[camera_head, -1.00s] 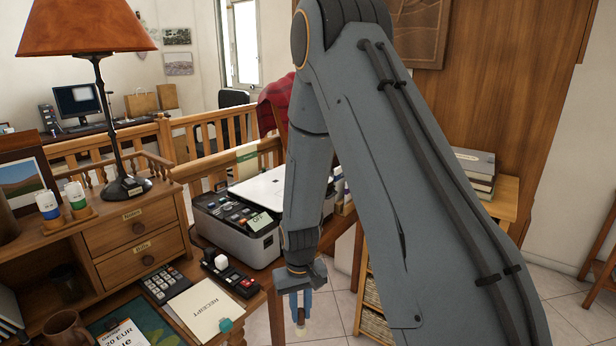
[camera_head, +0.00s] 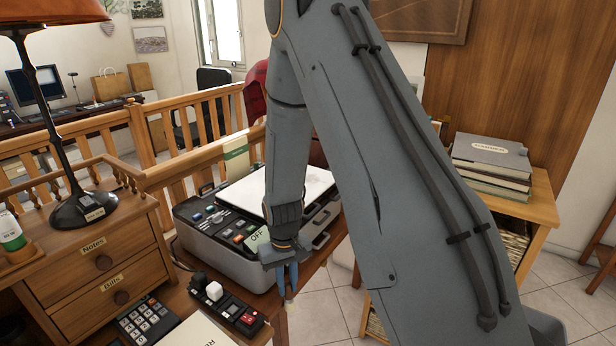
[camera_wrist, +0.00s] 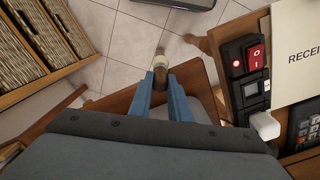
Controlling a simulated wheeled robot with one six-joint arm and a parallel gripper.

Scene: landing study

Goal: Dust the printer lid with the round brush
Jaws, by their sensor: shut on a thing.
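The printer (camera_head: 215,262) is a grey and black machine on the wooden desk. Its white lid (camera_head: 315,184) lies on top, partly hidden behind my arm, and faint grey marking shows on it. My gripper (camera_head: 288,290) points down just in front of the printer's right front side, below lid height. Its blue fingers (camera_wrist: 164,95) are shut on the round brush (camera_wrist: 161,60), whose brown body and pale band show between the fingertips. In the head view, only a small pale end of the brush shows below the fingers.
A switch box (camera_head: 228,305) with a red switch and a calculator (camera_head: 145,320) lie on the desk in front of the printer. A shelf with books (camera_head: 490,165) stands right; tiled floor lies between.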

